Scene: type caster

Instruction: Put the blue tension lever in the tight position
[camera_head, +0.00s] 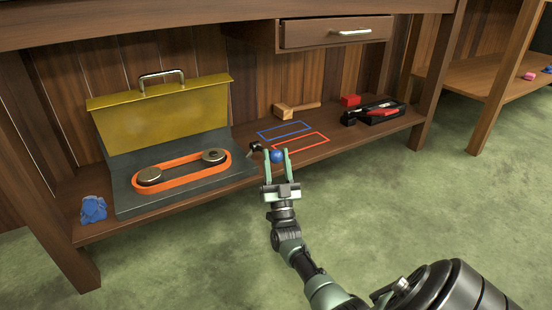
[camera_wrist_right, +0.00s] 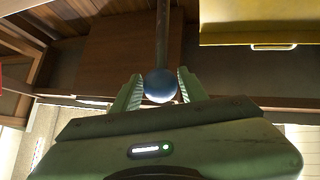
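The tension lever ends in a round blue knob (camera_head: 277,156) at the front right of the belt machine (camera_head: 185,185). In the right wrist view the blue knob (camera_wrist_right: 160,86) sits on a dark rod. My right gripper (camera_head: 277,153) has its green fingers on either side of the knob, with narrow gaps seeming to show. It looks open around the knob; contact is hard to tell. The orange belt (camera_head: 183,184) runs around two pulleys on the grey base. The yellow cover (camera_head: 165,115) stands raised behind it. My left gripper is out of view.
A drawer (camera_head: 335,32) hangs above. The green floor in front is clear.

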